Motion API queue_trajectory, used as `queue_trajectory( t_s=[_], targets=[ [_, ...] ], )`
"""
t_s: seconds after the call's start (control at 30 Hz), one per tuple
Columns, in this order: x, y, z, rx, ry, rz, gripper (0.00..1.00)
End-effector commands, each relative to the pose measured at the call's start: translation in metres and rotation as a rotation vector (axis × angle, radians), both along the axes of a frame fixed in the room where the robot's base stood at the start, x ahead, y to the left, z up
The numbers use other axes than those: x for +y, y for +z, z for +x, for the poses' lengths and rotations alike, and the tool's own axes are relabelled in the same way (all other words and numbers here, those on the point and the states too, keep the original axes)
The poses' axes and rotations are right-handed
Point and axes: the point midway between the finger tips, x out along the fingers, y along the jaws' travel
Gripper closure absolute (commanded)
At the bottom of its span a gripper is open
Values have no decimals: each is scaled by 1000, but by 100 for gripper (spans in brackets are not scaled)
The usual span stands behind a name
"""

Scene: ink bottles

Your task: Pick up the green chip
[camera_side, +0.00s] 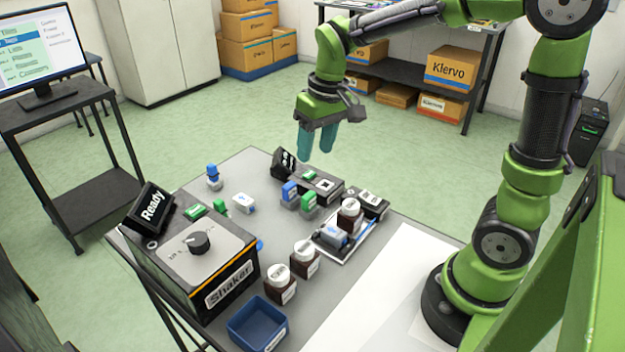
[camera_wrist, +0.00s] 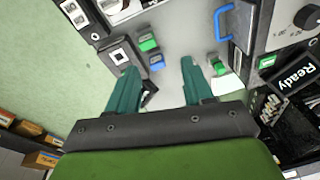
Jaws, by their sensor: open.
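Two loose green pieces are on the grey table; I cannot tell for sure which is the green chip. One green piece (camera_side: 308,201) stands beside a blue piece (camera_side: 290,194) near the table's middle; it also shows in the wrist view (camera_wrist: 147,42). The other green piece (camera_side: 220,205) is by the shaker's back corner, and in the wrist view (camera_wrist: 218,66) it is right of my gripper. My gripper (camera_side: 316,150) is open and empty, pointing down, well above the table's far edge. In the wrist view its teal fingers (camera_wrist: 160,72) are apart.
The shaker (camera_side: 208,262) with its knob and "Ready" display stands at the left. Ink bottles (camera_side: 280,284), a blue bin (camera_side: 257,323) and a tray (camera_side: 340,253) holding a bottle occupy the front and right. A black device (camera_side: 325,184) with a green button stands at the far edge.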

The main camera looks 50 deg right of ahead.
Motion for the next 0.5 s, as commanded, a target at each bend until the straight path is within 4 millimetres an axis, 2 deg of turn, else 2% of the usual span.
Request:
queue_trajectory(
  t_s=[0.03,0.1,0.2,0.3,0.37,0.5],
  targets=[
    [-6,-8,13,44,27,-19,49],
    [-12,-13,26,86,68,-42,49],
    [-20,-13,39,124,124,-69,49],
    [-22,-3,41,130,170,-81,49],
    [-21,-8,38,141,184,-78,49],
    [-21,-31,37,144,188,-77,49]
  ],
)
